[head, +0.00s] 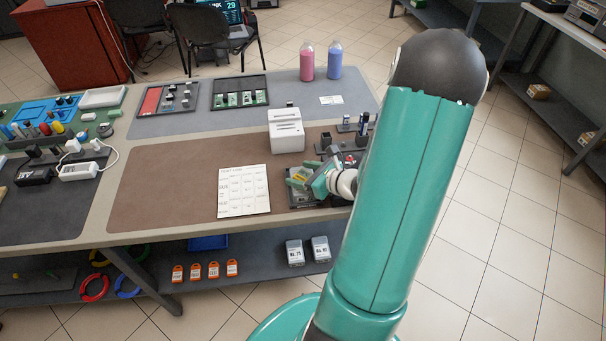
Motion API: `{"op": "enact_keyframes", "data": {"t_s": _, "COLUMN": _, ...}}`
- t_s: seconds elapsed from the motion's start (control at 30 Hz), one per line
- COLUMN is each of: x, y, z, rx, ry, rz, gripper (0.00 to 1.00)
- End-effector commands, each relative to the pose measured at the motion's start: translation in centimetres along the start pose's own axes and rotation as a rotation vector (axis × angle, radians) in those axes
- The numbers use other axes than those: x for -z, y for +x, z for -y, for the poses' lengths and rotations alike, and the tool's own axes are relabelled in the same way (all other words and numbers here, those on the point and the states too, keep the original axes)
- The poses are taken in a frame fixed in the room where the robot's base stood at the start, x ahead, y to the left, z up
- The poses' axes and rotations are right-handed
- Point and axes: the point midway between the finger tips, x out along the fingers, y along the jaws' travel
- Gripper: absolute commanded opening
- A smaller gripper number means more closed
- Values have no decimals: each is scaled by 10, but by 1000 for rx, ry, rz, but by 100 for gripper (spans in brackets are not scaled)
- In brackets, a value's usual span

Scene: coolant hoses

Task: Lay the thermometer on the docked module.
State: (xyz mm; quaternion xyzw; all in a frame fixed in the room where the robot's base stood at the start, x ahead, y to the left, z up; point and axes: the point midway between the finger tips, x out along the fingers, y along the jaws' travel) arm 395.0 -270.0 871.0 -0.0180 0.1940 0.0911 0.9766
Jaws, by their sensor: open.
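My gripper (306,178) is at the right end of the workbench, with its fingers reaching left and down over a dark dock-like tray (303,199). The jaws are open; the arm and wrist hide part of this area. A small yellow-green patch shows by the fingertips, too small to tell whether it is part of the gripper or a thing. The docked module cannot be told apart with certainty; it may be in the dark tray under my gripper. I cannot pick out the thermometer for sure; slim upright items (363,122) stand in a dark holder behind my gripper.
A printed sheet (243,190) lies left of my gripper, and a white box (286,131) stands behind it. Pink (307,61) and blue (335,60) bottles stand at the back. Two trays (168,98) (240,93) lie further left. The brown mat (160,190) is clear left of the sheet.

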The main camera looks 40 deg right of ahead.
Motion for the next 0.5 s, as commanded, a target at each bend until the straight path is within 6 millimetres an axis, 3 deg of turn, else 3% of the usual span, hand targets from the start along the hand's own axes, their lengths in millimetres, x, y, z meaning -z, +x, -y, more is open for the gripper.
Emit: {"op": "enact_keyframes", "data": {"t_s": 0.5, "x": 0, "y": -98, "z": 1, "rx": 5, "ry": -1, "rz": -1, "gripper": 63}}
